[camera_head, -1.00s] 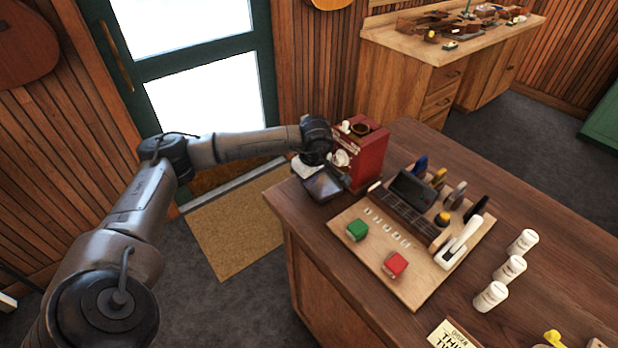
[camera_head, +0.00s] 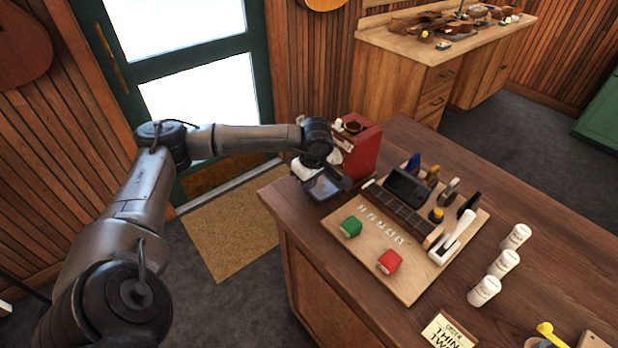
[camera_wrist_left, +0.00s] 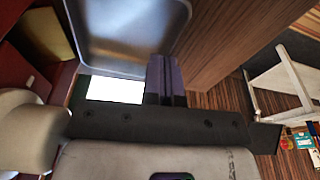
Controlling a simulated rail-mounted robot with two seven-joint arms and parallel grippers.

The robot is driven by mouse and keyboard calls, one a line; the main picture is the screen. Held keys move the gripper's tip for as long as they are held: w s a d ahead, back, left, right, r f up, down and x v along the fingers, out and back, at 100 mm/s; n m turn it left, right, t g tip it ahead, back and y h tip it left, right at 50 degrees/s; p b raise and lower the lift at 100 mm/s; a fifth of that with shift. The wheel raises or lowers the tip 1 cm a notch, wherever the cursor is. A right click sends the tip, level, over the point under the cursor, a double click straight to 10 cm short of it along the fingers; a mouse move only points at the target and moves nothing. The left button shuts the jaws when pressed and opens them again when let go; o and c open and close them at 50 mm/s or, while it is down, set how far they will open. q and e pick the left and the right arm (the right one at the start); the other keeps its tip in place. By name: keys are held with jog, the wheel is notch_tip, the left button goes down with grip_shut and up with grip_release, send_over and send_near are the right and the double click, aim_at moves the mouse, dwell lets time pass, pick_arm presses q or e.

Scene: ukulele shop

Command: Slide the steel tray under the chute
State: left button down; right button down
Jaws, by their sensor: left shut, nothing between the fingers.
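The steel tray (camera_head: 324,187) lies at the counter's far left corner, at the near left foot of the red machine (camera_head: 366,152). My left gripper (camera_head: 326,174) is low at the tray, shut with nothing between its fingers. In the left wrist view the tray's shiny inside (camera_wrist_left: 130,30) fills the upper middle, and the dark closed fingers (camera_wrist_left: 165,82) are at its lower right edge. The red machine (camera_wrist_left: 25,75) is along the left edge there. The chute's mouth is not clear, and I cannot tell how far under it the tray is. My right gripper is out of view.
A wooden board (camera_head: 385,262) with a green block (camera_head: 351,227), a red block (camera_head: 389,262) and a card terminal (camera_head: 408,186) lies right of the tray. The counter's left edge is close to the tray.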

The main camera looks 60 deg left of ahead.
pick_arm(q)
jog(key=shift+s+d+r+p, duration=0.1)
jog(key=shift+d+p, duration=0.15)
jog(key=shift+p, duration=0.05)
jog(key=shift+d+r, duration=0.15)
jog(key=w+d, duration=0.1)
jog(key=d, duration=0.2)
jog(key=w+d, duration=0.1)
jog(key=d, duration=0.3)
jog(key=w+d, duration=0.1)
jog(key=d, duration=0.3)
jog(key=shift+w+r+p, duration=0.2)
jog(key=shift+w+p, duration=0.1)
jog(key=shift+p, duration=0.05)
